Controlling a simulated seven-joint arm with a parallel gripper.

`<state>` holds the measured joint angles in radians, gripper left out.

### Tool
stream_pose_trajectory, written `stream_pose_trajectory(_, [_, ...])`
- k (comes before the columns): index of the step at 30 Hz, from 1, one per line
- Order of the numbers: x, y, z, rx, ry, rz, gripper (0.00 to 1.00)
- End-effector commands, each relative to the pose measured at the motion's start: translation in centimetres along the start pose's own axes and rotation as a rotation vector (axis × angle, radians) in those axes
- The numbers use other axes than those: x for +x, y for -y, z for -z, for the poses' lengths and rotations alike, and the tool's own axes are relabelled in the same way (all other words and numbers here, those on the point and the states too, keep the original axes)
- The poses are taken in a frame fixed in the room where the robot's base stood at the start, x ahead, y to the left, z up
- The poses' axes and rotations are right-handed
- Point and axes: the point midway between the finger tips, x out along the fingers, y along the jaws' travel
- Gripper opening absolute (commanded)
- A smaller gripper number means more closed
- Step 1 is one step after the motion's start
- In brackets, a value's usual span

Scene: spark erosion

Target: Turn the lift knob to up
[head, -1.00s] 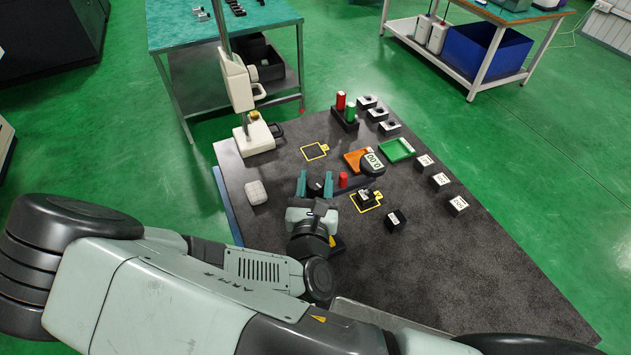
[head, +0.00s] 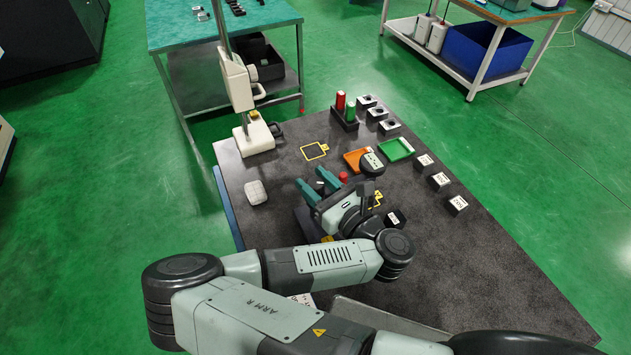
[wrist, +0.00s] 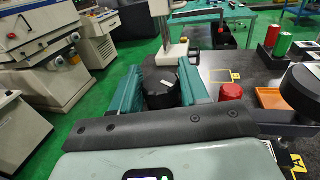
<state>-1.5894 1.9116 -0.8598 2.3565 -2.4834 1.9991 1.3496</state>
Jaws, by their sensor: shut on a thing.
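A black round knob (wrist: 160,92) with a short white mark near its top right sits between the two teal fingers in the wrist view. My gripper (wrist: 158,86) is shut on it, with one finger along each side. In the head view my gripper (head: 317,184) is low over the left-middle of the dark table, its body slanting down to the right. No up or down lettering can be read around the knob.
A red button (wrist: 231,92) stands close right of the right finger. The white column unit (head: 255,137) stands at the table's far left corner.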

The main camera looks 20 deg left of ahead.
Motion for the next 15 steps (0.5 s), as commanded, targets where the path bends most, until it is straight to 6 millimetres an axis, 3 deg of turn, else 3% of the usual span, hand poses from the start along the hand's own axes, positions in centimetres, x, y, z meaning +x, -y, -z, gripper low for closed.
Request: stream_pose_trajectory(15, [0.16,-0.06,-0.16,0.000,0.007,-0.050,0.14])
